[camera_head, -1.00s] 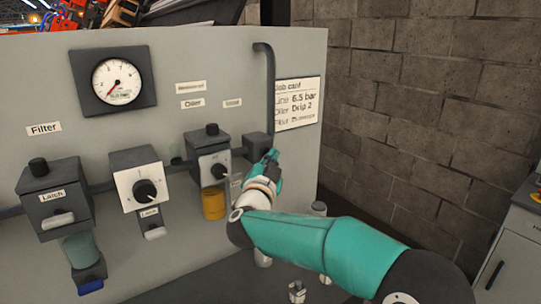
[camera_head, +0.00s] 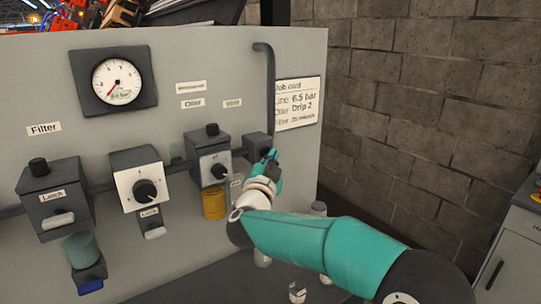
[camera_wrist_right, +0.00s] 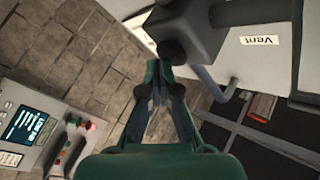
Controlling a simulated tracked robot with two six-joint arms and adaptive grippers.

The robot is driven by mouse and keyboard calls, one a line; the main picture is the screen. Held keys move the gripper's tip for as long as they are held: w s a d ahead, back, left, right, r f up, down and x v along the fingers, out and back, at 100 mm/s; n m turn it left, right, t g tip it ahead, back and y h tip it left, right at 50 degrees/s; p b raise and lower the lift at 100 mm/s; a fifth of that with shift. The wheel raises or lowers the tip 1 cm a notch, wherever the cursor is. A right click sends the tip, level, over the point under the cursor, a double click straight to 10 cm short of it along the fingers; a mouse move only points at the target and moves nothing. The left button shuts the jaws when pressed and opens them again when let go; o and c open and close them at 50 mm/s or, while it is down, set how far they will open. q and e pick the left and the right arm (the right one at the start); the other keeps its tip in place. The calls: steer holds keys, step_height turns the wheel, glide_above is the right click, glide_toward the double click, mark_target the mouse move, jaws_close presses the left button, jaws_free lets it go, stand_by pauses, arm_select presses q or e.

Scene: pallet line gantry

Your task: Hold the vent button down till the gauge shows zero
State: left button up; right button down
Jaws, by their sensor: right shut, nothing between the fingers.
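The vent block (camera_head: 256,145) is at the right end of the panel's pipe run. In the right wrist view, the block (camera_wrist_right: 200,28) carries a dark round vent button (camera_wrist_right: 172,52), beside a "Vent" label (camera_wrist_right: 259,40). My right gripper (camera_head: 271,156) is at the block's front. Its closed, empty fingertips (camera_wrist_right: 162,72) are right at the button; I cannot tell whether they press it. The round gauge (camera_head: 118,81) is at the panel's upper left, its red needle pointing to the lower left, near the scale's low end. Its small digits are unclear. My left gripper is out of view.
The panel also holds a filter unit (camera_head: 52,192), a regulator with a dial (camera_head: 140,184) and an oiler with an amber bowl (camera_head: 213,205). A job card (camera_head: 297,103) hangs right of the vertical pipe. A block wall (camera_head: 420,100) stands at the right.

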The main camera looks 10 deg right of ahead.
stand_by(0.7)
steer(key=shift+s+d+f+b, duration=0.1)
steer(key=shift+s+d+b, duration=0.1)
steer(key=shift+s+b, duration=0.25)
steer(key=shift+s+d+b, duration=0.15)
steer(key=shift+s+b, duration=0.15)
steer(key=shift+s, duration=0.2)
steer(key=s+b, duration=0.1)
steer(key=s+d+b, duration=0.1)
steer(key=s, duration=0.1)
steer(key=s+b, duration=0.1)
steer(key=shift+s+d, duration=0.35)
